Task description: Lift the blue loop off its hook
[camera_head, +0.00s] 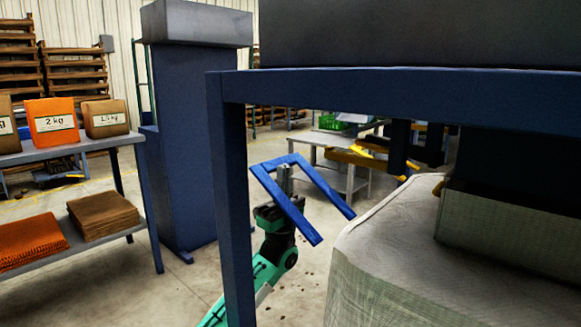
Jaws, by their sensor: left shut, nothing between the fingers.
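The blue loop (323,186) is an open, three-sided frame of flat blue bars, tilted, in the middle of the head view. My left gripper (285,172) points up inside it, its grey fingertips close to the top bar. The fingers are shut with nothing between them. One side bar of the loop crosses in front of the gripper's dark body. I cannot tell whether the fingers touch the loop. No hook can be made out at the loop. My right gripper is not in view.
A blue machine post (236,220) and crossbeam (400,84) stand close by, the post crossing in front of my left arm. A big pale bag (385,270) fills the lower right. A shelf (70,150) with sacks is at left. Open floor lies between.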

